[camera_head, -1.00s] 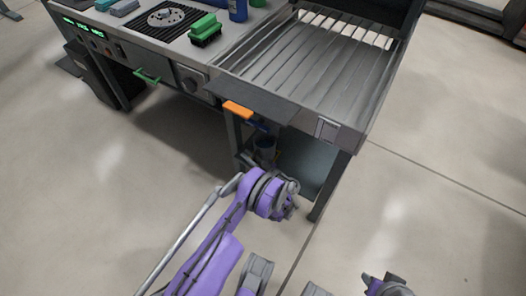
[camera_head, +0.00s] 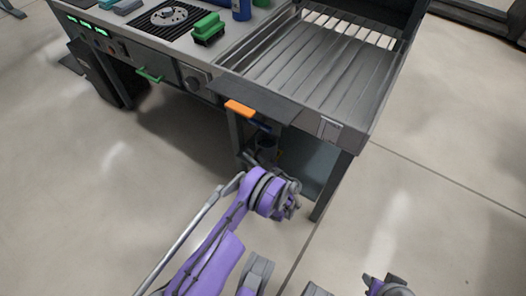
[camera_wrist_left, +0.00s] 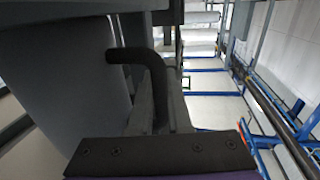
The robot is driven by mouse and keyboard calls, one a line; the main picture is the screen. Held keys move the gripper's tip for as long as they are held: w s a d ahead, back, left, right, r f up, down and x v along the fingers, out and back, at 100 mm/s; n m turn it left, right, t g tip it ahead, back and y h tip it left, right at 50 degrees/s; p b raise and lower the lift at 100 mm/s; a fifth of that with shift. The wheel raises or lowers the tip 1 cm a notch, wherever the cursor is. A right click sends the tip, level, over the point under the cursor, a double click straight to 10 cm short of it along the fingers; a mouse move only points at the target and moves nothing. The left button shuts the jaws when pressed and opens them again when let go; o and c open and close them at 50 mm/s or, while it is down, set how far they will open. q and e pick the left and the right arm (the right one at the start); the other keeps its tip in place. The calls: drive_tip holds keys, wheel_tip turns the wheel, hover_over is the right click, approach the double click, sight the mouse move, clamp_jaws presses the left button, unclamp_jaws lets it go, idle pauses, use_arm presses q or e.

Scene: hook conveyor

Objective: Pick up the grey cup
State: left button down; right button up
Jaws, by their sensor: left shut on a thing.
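In the head view a small dark grey shape, probably the cup (camera_head: 267,144), shows under the front of the worktable, beyond my purple left arm. The gripper itself is small and mostly hidden there.
The worktable (camera_head: 320,122) stands above this spot, with an orange handle (camera_head: 240,108) at its front edge. A green brush (camera_head: 208,28) and a blue container (camera_head: 241,9) are on top. Table legs frame the space below. The floor in front is clear.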

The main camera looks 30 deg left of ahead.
use_arm(q)
drive_tip(key=shift+r, duration=0.6)
drive_tip(key=r+p+v, duration=0.2)
drive_tip(key=p+v, duration=0.2)
drive_tip(key=v, duration=1.4)
drive_tip(key=shift+r, duration=0.25)
